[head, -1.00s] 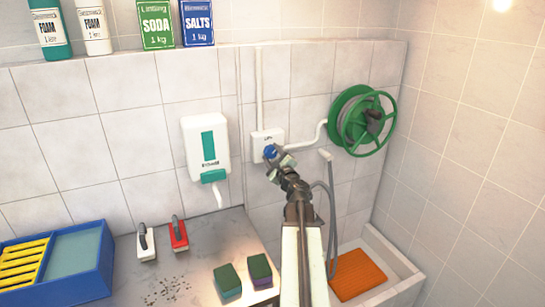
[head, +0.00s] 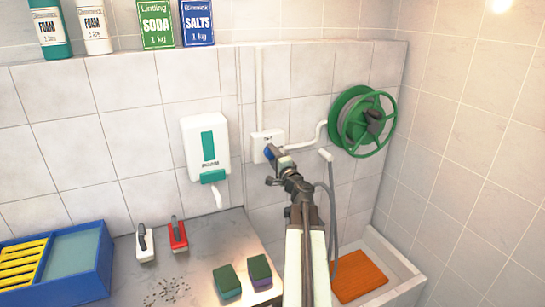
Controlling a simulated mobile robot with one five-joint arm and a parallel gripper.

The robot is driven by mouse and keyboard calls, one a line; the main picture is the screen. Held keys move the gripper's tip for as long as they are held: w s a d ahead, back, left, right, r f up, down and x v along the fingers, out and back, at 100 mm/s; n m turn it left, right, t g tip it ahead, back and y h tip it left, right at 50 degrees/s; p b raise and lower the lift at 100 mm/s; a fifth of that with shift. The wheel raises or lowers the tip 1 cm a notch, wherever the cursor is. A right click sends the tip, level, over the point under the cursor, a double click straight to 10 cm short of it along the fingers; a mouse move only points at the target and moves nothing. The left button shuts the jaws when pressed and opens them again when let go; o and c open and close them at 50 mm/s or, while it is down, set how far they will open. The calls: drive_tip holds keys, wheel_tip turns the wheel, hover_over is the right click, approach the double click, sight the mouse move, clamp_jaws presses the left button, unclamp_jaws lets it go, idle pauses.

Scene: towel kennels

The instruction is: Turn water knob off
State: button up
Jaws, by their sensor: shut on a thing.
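The blue water knob (head: 269,152) sits on a white wall box (head: 258,140) between the soap dispenser and the hose reel. My gripper (head: 274,164) reaches up to the box from below and is shut on the knob. The fingers cover part of the knob, so its exact turn angle is hard to read. White pipes run from the box up the wall and toward the reel.
A green hose reel (head: 362,122) is to the right, and a white soap dispenser (head: 207,147) to the left. Below are a counter (head: 200,257) with brushes and sponges, a blue tray (head: 104,265), and a basin (head: 393,262) with an orange mat (head: 358,277).

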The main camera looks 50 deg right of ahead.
drive_tip(key=shift+n, duration=0.5)
drive_tip(key=o, duration=1.4)
drive_tip(key=shift+c, duration=0.2)
drive_tip(key=shift+s, duration=0.1)
drive_tip(key=v, duration=0.7)
drive_tip(key=shift+s+b, duration=0.3)
drive_tip(key=shift+b, duration=0.05)
drive_tip(key=shift+a, duration=0.1)
